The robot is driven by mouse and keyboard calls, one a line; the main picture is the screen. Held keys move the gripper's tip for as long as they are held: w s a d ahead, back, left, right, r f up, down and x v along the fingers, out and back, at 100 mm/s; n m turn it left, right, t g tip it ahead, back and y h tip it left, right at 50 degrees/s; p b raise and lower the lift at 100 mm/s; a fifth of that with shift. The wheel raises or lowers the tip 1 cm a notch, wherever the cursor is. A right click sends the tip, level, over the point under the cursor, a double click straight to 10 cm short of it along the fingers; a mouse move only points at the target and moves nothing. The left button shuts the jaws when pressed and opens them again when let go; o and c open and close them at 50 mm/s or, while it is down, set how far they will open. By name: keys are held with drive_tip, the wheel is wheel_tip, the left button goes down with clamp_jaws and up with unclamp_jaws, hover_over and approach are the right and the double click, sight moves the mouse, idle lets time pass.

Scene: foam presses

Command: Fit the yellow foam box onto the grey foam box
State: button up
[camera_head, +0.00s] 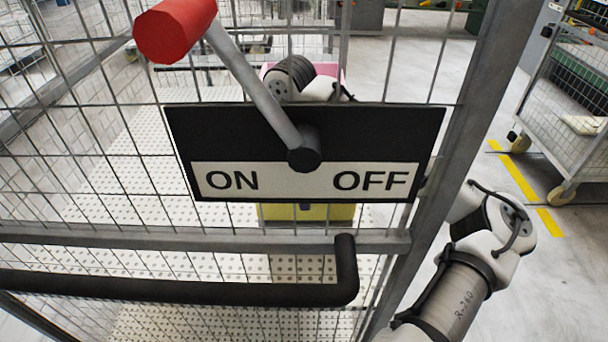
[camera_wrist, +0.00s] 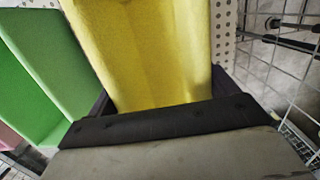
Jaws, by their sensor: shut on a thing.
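The yellow foam box (camera_wrist: 140,45) fills the top middle of the wrist view. My gripper (camera_wrist: 162,92) is shut on it, with a dark finger edge at each side of the box. In the head view, a yellow patch, likely the same foam box (camera_head: 310,212), shows below the switch panel, behind the mesh. The panel hides most of it and my gripper there. I cannot make out the grey foam box in either view.
A mesh fence (camera_head: 95,150) stands in front, with a black handle (camera_head: 170,288) and an ON/OFF panel (camera_head: 305,182). Its red-knobbed lever (camera_head: 176,30) leans left. White perforated surface (camera_head: 130,150) lies behind. Green foam (camera_wrist: 40,65) is left of the yellow box. A mesh cart (camera_head: 565,110) stands right.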

drive_tip(key=shift+f, duration=0.55)
drive_tip(key=o, duration=0.9)
drive_tip(key=r+p, duration=0.4)
drive_tip(key=p, duration=0.1)
drive_tip(key=a+r+p, duration=0.1)
drive_tip(key=r+p, duration=0.8)
drive_tip(key=shift+a+r+p, duration=0.2)
drive_tip(key=shift+r+p, duration=0.15)
drive_tip(key=shift+p, duration=0.05)
